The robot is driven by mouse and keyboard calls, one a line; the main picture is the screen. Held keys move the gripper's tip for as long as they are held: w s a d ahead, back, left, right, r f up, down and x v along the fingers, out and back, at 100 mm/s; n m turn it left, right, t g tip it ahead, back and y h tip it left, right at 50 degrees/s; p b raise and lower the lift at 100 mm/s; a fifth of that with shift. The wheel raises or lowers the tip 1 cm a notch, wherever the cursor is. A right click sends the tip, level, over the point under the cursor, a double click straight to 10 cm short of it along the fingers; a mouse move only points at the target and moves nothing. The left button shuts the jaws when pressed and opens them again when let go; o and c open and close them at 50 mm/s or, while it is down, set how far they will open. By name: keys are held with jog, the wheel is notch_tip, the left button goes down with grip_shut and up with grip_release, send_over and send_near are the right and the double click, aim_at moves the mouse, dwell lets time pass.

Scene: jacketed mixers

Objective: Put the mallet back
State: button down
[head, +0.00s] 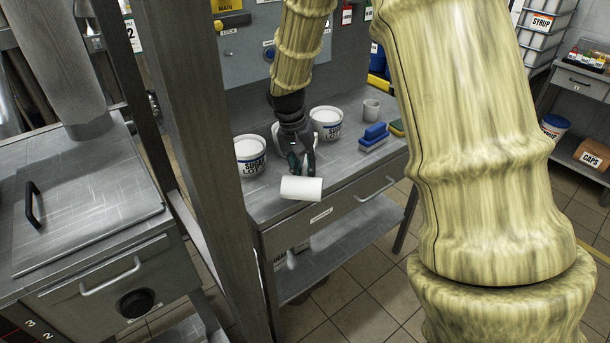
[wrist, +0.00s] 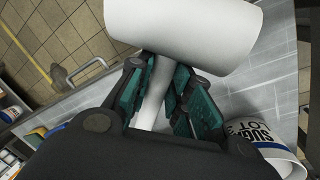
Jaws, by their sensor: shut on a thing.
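The mallet has a white cylindrical head (head: 301,188) and a pale handle (wrist: 156,92). My gripper (head: 302,163) is shut on the handle, close below the head, as the wrist view (wrist: 160,95) shows. In the head view the mallet head appears over the front edge of the steel bench (head: 345,165), lying sideways. I cannot tell its exact height above the bench. Most of the handle is hidden by my gripper in the head view.
Two white sugar tubs (head: 250,156) (head: 326,122) flank my gripper on the bench. A blue brush (head: 373,136) and a grey cup (head: 371,109) stand to the right. A grey panel (head: 245,68) with labels rises behind. A steel post (head: 205,120) stands left.

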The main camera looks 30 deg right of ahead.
jog(key=shift+w+d, duration=0.35)
jog(key=shift+w, duration=0.15)
jog(key=shift+d+f+p, duration=0.1)
jog(key=shift+f+p, duration=0.45)
jog(key=shift+f, duration=1.2)
jog(key=shift+f, duration=0.2)
jog(key=c, duration=1.3)
grip_release()
notch_tip(320, 180, up, 12)
jog(key=w+a+b, duration=0.1)
jog(key=shift+w+a, duration=0.3)
jog(key=shift+a, duration=0.05)
